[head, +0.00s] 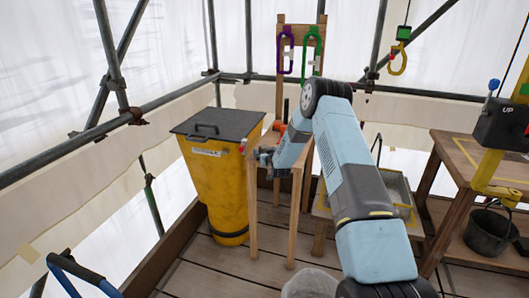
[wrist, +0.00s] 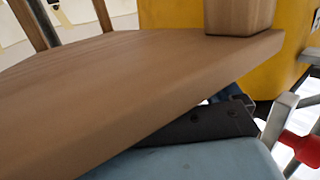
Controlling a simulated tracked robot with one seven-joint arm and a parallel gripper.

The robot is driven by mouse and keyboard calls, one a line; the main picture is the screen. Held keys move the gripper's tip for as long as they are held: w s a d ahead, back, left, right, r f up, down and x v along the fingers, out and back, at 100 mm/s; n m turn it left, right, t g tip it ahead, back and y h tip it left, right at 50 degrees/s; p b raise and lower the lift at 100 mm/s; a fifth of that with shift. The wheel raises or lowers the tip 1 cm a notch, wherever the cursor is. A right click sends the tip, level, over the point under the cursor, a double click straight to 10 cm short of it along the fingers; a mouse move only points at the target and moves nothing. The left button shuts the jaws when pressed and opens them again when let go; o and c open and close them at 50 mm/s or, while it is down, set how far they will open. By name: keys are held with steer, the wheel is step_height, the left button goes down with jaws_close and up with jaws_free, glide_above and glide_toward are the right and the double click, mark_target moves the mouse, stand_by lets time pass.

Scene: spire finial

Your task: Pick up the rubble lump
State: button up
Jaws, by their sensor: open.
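I cannot make out a rubble lump for certain in either view. My gripper (head: 264,157) is in the head view, small and partly hidden, beside a narrow wooden stand (head: 297,195) and in front of the yellow bin (head: 213,185). Its jaws are open, and I see nothing held in them. In the wrist view a wooden board (wrist: 120,85) fills much of the picture, very close, and hides what lies behind it. The yellow bin (wrist: 180,18) also shows behind the board there.
A dark lid (head: 217,124) covers the bin. A workbench (head: 470,165) and a black bucket (head: 487,233) stand at the right. A pale grey rounded thing (head: 310,285) is cut off at the bottom edge. Scaffold poles and sheeting enclose the plank floor (head: 235,268).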

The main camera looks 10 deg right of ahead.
steer(key=c, duration=1.3)
steer(key=shift+r, duration=0.1)
steer(key=shift+c, duration=0.2)
